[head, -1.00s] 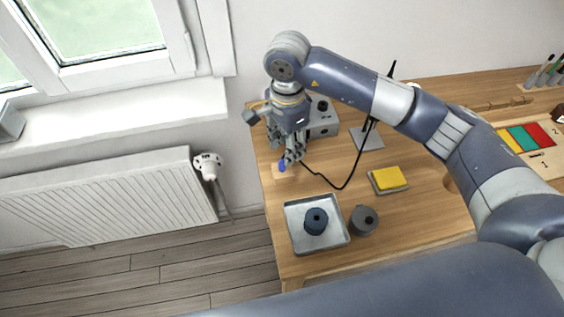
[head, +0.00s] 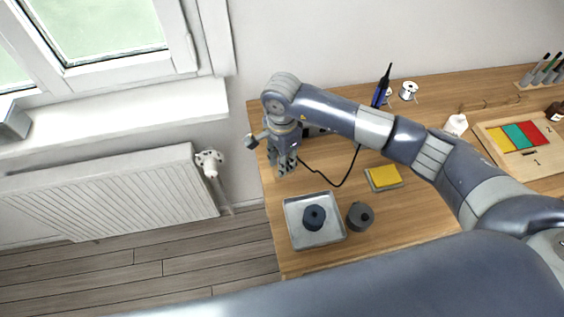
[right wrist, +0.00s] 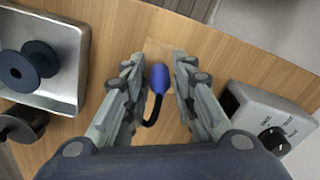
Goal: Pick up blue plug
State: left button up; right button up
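The blue plug (right wrist: 159,77) stands on a pale wooden patch of the table in the right wrist view, with a black cable running from it. My right gripper (right wrist: 158,64) is open, with one finger on each side of the plug and a gap visible on both sides. In the head view my right gripper (head: 283,168) is low over the table's left end and hides the plug. My left gripper is not in view.
A metal tray (head: 332,237) holding a dark spool (head: 314,217) and a second spool (head: 360,215) stand nearby. A yellow sponge (head: 384,176) lies further right.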

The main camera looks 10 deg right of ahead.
grip_shut()
jog(key=shift+r, duration=0.15)
jog(key=shift+r+b, duration=0.55)
jog(key=shift+r, duration=0.05)
jog(key=shift+s+d+r+b, duration=0.2)
jog(key=shift+r+b, duration=0.15)
jog(key=shift+r, duration=0.15)
jog(key=shift+s+d+r+b, duration=0.1)
jog(key=shift+d+r+b, duration=0.15)
jog(key=shift+r, duration=0.2)
jog(key=s+d+b, duration=0.1)
jog(key=s+d, duration=0.2)
jog(key=s+d+r+b, duration=0.1)
jog(key=s+d+b, duration=0.1)
jog(key=s+d, duration=0.1)
jog(key=s+d+b, duration=0.1)
jog(key=s+d, duration=0.3)
jog(key=shift+s+r+b, duration=0.1)
jog(key=shift+r+b, duration=0.15)
jog(key=shift+b, duration=0.05)
jog(key=shift+s+d+r, duration=0.2)
jog(key=shift+s+r, duration=0.1)
jog(key=shift+r, duration=0.35)
